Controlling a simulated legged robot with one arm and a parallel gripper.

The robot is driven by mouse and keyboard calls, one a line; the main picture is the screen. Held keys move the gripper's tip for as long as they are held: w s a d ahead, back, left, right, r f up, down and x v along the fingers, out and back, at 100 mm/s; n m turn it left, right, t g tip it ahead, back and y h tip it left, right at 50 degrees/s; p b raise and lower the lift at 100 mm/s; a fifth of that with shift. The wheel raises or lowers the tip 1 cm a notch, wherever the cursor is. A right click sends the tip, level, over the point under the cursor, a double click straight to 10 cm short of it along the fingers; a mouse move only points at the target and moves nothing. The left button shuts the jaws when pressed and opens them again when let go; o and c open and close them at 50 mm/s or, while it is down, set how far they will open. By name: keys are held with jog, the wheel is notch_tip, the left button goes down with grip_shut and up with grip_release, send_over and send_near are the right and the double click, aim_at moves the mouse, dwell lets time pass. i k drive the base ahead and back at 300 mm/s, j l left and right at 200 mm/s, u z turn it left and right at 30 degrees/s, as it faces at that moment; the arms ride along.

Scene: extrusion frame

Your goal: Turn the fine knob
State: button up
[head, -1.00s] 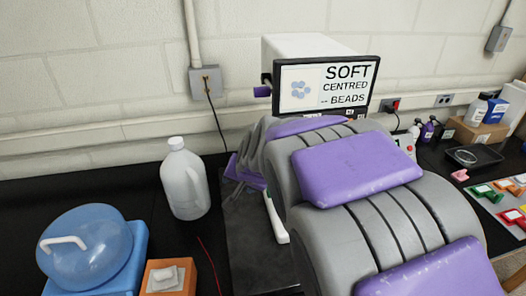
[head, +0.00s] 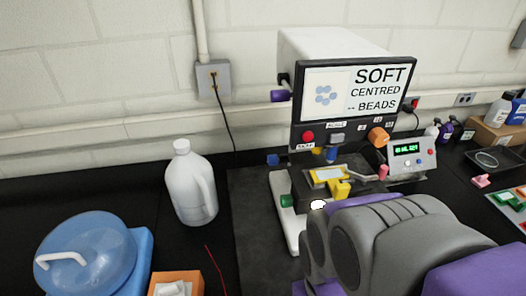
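A bench instrument with a screen (head: 350,90) reading "SOFT CENTRED -- BEADS" stands against the wall. Below the screen it has a red button (head: 308,137) and an orange knob (head: 378,137). A small blue knob-like part (head: 273,159) and a green part (head: 287,201) show at its left side, and a purple one (head: 281,95) beside the screen. I cannot tell which is the fine knob; the labels are too small to read. A yellow holder (head: 328,175) sits on the dark stage. My grey and purple arm covers the lower right; no gripper fingers show.
A white jug (head: 188,185) stands left of the instrument. A blue domed container (head: 85,252) and an orange box (head: 176,284) are at the front left. A small box with a green display (head: 410,155) stands right of the instrument. Black bench between jug and instrument is clear.

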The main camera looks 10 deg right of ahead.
aim_at(272, 159)
jog(key=k+j, duration=0.2)
jog(key=j, duration=0.2)
jog(key=k+j, duration=0.15)
jog(key=j, duration=0.25)
jog(key=k+j, duration=0.2)
jog(key=j, duration=0.2)
jog(key=z, duration=0.05)
